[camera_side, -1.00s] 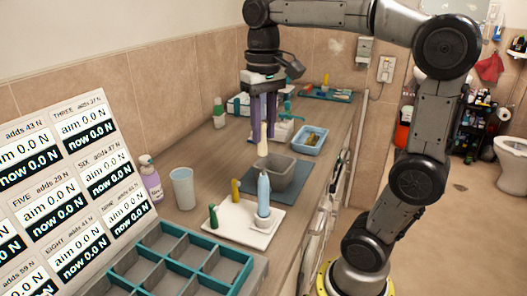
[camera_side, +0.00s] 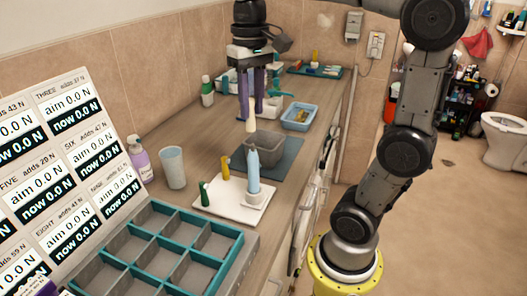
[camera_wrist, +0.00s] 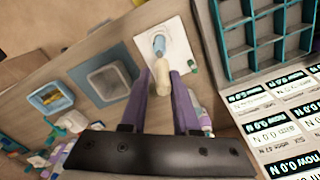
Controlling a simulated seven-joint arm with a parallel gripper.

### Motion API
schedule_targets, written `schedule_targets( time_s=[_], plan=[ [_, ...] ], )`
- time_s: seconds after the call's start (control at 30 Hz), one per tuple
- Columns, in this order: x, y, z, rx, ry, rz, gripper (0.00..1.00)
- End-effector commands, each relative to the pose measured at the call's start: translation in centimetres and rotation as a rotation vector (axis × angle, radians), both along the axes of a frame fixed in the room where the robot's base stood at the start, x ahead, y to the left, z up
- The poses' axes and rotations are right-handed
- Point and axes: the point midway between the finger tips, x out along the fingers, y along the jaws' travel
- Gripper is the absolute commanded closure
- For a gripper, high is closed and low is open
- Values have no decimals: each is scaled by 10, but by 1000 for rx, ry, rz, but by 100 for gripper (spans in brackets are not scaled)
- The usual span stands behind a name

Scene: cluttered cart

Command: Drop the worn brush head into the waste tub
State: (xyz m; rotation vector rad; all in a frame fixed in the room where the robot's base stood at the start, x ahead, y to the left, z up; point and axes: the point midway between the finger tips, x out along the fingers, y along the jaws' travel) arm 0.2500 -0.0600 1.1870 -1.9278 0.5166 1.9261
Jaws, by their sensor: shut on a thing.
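My gripper (camera_side: 251,114) has long purple fingers pointing down and is shut on a cream brush head (camera_side: 251,126). The brush head hangs upright below the fingertips, and it also shows between the fingers in the wrist view (camera_wrist: 163,78). The waste tub, apparently the grey open tub (camera_side: 277,154), stands on a dark blue mat. In the side view the head's lower end appears by the tub's back-left rim, apparently above it. In the wrist view the tub (camera_wrist: 92,82) lies left of the fingers. I cannot tell the height gap.
A white tray (camera_side: 225,207) in front of the tub holds an upright blue brush handle (camera_side: 253,172) and small green and yellow pieces. A cup (camera_side: 173,168) and pump bottle (camera_side: 140,158) stand left. A blue bin (camera_side: 300,118) stands behind; a teal divided organizer (camera_side: 165,262) is in front.

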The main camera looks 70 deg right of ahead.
Motion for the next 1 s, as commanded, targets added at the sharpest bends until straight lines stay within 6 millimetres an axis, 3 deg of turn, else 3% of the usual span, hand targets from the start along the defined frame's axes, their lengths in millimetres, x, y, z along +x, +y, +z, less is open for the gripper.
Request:
schedule_targets(
  time_s=[0.2,0.37,0.5,0.67,0.8,1.0],
  plan=[
    [4,-1,0,0,1,42,100],
    [30,-13,-3,1,3,168,100],
    [58,-53,-22,3,6,212,100],
    [74,-113,-52,3,5,196,100],
    [72,-161,-80,3,4,140,100],
    [54,-202,-107,1,2,38,100]
  ],
)
